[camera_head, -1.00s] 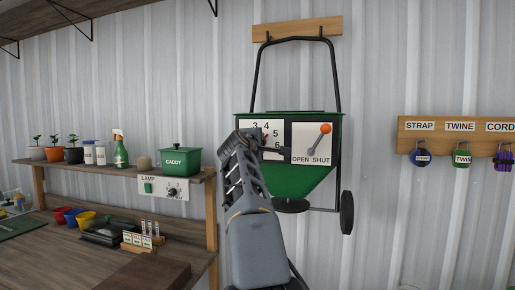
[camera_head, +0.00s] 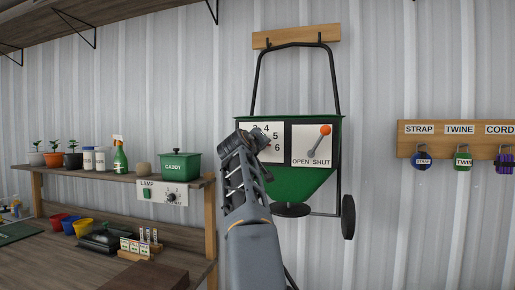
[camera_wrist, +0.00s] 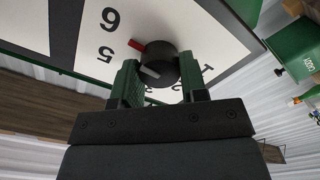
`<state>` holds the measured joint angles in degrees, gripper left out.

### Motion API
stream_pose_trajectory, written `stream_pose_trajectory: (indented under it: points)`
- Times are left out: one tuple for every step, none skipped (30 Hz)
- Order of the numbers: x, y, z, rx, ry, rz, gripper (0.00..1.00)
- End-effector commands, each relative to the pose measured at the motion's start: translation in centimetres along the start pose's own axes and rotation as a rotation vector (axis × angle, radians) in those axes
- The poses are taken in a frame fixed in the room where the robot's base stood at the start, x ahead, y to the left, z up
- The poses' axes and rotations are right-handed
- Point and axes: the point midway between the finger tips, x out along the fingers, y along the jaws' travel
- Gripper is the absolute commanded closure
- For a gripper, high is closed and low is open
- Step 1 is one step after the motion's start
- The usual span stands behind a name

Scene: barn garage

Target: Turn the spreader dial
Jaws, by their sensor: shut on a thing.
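The spreader (camera_head: 285,182) is a green hopper on a wall rack, with a white numbered dial plate (camera_head: 278,157) on its left. My gripper (camera_head: 263,141) is in front of the plate and hides the dial in the head view. In the wrist view, the green-padded fingers of my gripper (camera_wrist: 159,76) are shut on the dial, one on each side.
An OPEN/SHUT panel (camera_head: 302,158) with an orange-knobbed lever (camera_head: 325,131) is just right of the plate. A shelf (camera_head: 110,175) at left bears a green caddy (camera_head: 180,165), bottles and pots. Labelled spools hang from a board (camera_head: 440,143) at right.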

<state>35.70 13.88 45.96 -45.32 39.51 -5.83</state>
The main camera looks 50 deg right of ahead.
Motion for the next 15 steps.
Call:
stream_pose_trajectory:
  points:
    - [0.07, -0.14, 0.16, 0.025, -0.003, -0.001, 0.84]
    - [0.07, -0.13, 0.16, 0.038, -0.003, -0.001, 0.84]
    - [0.08, -0.12, 0.16, 0.056, -0.004, -0.001, 0.84]
    - [0.08, -0.12, 0.16, 0.068, -0.004, -0.001, 0.84]
    - [0.08, -0.13, 0.17, 0.078, -0.004, -0.001, 0.84]
    - [0.09, -0.13, 0.17, 0.092, -0.005, -0.001, 0.84]
    - [0.09, -0.13, 0.17, 0.101, -0.005, -0.002, 0.84]
    - [0.09, -0.13, 0.17, 0.108, -0.005, -0.002, 0.84]
    - [0.09, -0.13, 0.17, 0.117, -0.005, -0.002, 0.84]
    - [0.09, -0.12, 0.17, 0.124, -0.005, -0.002, 0.84]
    - [0.09, -0.12, 0.17, 0.129, -0.005, -0.002, 0.84]
    - [0.08, -0.12, 0.16, 0.134, -0.005, -0.002, 0.84]
    - [0.08, -0.11, 0.16, 0.138, -0.005, -0.002, 0.84]
    - [0.08, -0.11, 0.16, 0.14, -0.005, -0.002, 0.84]
    - [0.08, -0.1, 0.16, 0.143, -0.005, -0.002, 0.84]
